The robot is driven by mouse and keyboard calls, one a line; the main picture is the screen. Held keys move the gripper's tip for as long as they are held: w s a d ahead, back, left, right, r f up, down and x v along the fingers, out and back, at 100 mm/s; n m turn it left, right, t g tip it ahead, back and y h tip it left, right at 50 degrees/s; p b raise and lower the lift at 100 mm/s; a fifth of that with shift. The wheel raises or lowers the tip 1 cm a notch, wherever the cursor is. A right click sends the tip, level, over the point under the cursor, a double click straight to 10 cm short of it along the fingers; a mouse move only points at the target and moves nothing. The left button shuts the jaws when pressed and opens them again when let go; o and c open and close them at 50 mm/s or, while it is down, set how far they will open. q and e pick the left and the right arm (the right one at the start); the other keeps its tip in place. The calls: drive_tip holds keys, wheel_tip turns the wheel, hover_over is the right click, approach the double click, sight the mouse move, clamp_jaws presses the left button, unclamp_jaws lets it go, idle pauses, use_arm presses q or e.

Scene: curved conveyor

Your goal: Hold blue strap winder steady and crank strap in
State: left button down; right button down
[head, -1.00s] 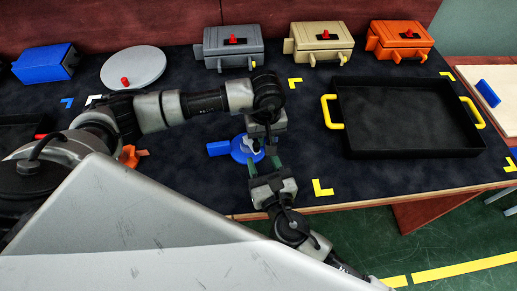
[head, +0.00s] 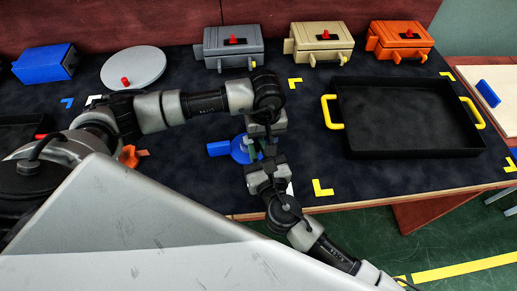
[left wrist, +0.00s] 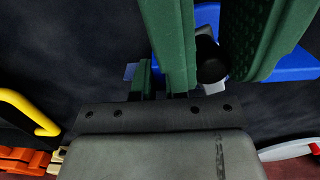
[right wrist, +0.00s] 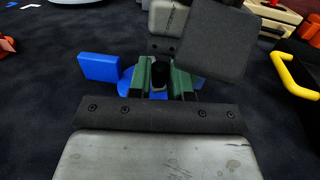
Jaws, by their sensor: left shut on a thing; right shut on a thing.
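The blue strap winder (head: 218,149) lies on the dark table top, left of the black tray. Its blue block and part of its round body show in the right wrist view (right wrist: 98,67). A black crank knob (right wrist: 159,67) stands between the green fingers of my right gripper (right wrist: 160,82), which is shut on it. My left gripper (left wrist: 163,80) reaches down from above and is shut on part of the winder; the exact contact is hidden. The large green right fingers and the knob (left wrist: 211,60) fill the top of the left wrist view. The strap cannot be made out clearly.
A black tray (head: 345,110) with yellow handles stands at the right. Grey (head: 233,62), tan (head: 321,56) and orange (head: 400,52) boxes line the back. A grey disc (head: 135,78) and a blue box (head: 45,64) are at the back left. An orange piece (head: 130,156) lies left.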

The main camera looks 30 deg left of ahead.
drive_tip(key=shift+w+d+n+g+y, duration=0.25)
drive_tip(key=shift+w+n+g+y, duration=0.15)
drive_tip(key=shift+n+g+y, duration=0.45)
drive_tip(key=c, duration=1)
unclamp_jaws()
drive_tip(key=shift+c, duration=0.2)
drive_tip(key=shift+s+a+m+t+h, duration=0.25)
drive_tip(key=shift+s+m+t+h, duration=0.1)
drive_tip(key=shift+m+t+h, duration=0.5)
drive_tip(key=v, duration=1.2)
drive_tip(key=shift+s+d, duration=0.15)
drive_tip(key=shift+s, duration=0.05)
drive_tip(key=shift+w+a+r, duration=0.1)
drive_tip(key=shift+w+a, duration=0.1)
